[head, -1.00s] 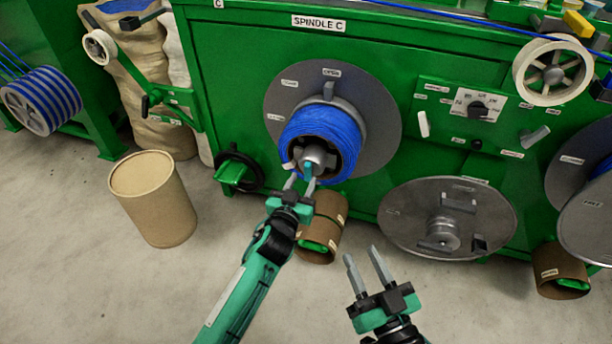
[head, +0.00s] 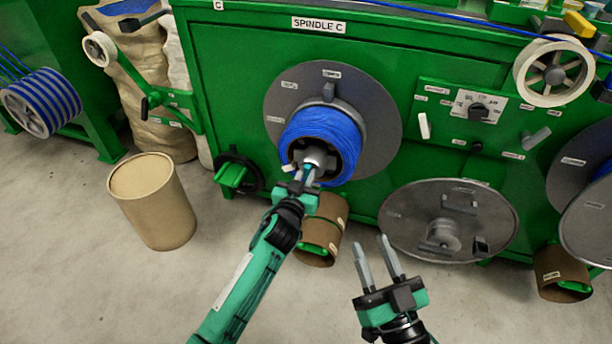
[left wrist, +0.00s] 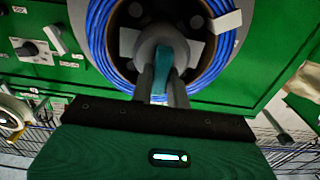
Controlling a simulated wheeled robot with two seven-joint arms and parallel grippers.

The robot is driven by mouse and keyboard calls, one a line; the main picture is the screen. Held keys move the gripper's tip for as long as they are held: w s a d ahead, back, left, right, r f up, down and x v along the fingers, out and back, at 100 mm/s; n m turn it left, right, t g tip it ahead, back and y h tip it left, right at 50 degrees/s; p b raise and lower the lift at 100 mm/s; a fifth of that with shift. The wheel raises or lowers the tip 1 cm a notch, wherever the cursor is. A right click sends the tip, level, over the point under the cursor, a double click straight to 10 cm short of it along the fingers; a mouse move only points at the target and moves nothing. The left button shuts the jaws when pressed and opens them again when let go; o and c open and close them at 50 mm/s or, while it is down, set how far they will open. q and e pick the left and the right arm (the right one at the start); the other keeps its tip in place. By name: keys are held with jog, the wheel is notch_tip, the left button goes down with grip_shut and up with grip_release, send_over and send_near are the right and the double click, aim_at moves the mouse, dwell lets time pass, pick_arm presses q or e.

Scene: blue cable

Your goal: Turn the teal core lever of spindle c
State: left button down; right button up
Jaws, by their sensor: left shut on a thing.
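Spindle C on the green machine carries a coil of blue cable (head: 333,127) in front of a round grey plate (head: 376,104). The teal core lever (head: 308,171) sits at the front of the grey hub inside the coil, and also shows in the left wrist view (left wrist: 165,58). My left gripper (head: 304,178) is at the hub, its fingers on either side of the teal lever and shut on it; in the left wrist view the fingers (left wrist: 163,80) flank the lever. My right gripper (head: 376,254) is open and empty, low in front of the machine, apart from everything.
A loose metal disc (head: 477,222) leans against the machine at lower right. A tan drum (head: 152,201) stands at left. A control panel (head: 440,107) is right of the spindle. The floor at lower left is clear.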

pick_arm(q)
jog(key=shift+m, duration=0.3)
jog(key=m+p, duration=0.1)
jog(key=m, duration=0.4)
jog(key=f+m, duration=0.1)
jog(key=m, duration=0.5)
jog(key=d+m+p, duration=0.1)
jog(key=m, duration=0.5)
jog(key=shift+s+f+p, duration=0.15)
jog(key=shift+s+p, duration=0.05)
jog(key=shift+p, duration=0.15)
pick_arm(e)
jog(key=s+a+f+g, duration=0.1)
jog(key=s+f+g, duration=0.1)
jog(key=f, duration=0.4)
jog(key=s+a+f+g, duration=0.2)
jog(key=f+g, duration=0.3)
jog(key=shift+s+f+h, duration=0.3)
jog(key=shift+f, duration=0.1)
pick_arm(q)
jog(key=shift+m, duration=0.3)
jog(key=c, duration=1.4)
grip_release()
jog(key=shift+o, duration=0.2)
